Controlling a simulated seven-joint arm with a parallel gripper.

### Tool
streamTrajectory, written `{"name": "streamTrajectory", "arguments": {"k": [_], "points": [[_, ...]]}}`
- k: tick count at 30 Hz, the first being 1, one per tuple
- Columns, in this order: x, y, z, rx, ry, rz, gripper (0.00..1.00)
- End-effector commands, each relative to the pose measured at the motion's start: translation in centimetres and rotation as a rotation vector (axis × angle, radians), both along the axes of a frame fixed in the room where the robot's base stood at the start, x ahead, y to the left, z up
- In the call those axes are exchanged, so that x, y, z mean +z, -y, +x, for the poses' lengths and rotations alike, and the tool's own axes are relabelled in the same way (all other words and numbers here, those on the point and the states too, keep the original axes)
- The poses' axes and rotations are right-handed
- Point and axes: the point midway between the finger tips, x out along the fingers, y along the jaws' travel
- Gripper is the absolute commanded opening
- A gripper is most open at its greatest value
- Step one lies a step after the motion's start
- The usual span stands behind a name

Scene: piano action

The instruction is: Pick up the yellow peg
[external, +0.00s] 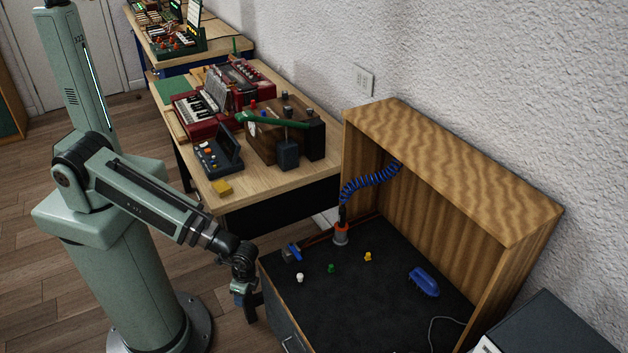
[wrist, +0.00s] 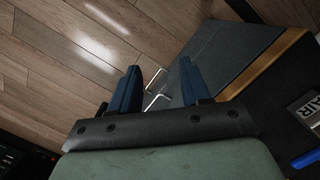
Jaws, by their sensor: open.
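The yellow peg (external: 368,257) is a small piece on the dark top of the cabinet (external: 345,310), near its middle, right of a green peg (external: 331,268) and a white peg (external: 299,277). My gripper (external: 250,303) hangs left of the cabinet, beside its front edge and well away from the yellow peg. In the wrist view my gripper (wrist: 158,82) has its two blue fingers spread apart with nothing between them. The wrist view shows floor and the cabinet front with handles (wrist: 156,90), and no yellow peg.
A wooden hood (external: 450,165) encloses the back and right of the cabinet top. A blue coiled hose (external: 370,182) hangs to an orange-based tool (external: 341,235). A blue object (external: 423,282) lies at right. A cluttered table (external: 270,195) stands behind.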

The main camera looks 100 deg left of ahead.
Motion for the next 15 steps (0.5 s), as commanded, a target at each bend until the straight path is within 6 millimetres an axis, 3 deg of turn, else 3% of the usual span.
{"name": "streamTrajectory", "arguments": {"k": [8,11,15], "points": [[4.9,-2.6,10.2,0.074,0.118,0.007,0.47],[6.5,-5.0,15.2,0.134,0.146,0.012,0.47],[9.0,-10.9,23.6,0.258,0.169,0.023,0.47]]}}
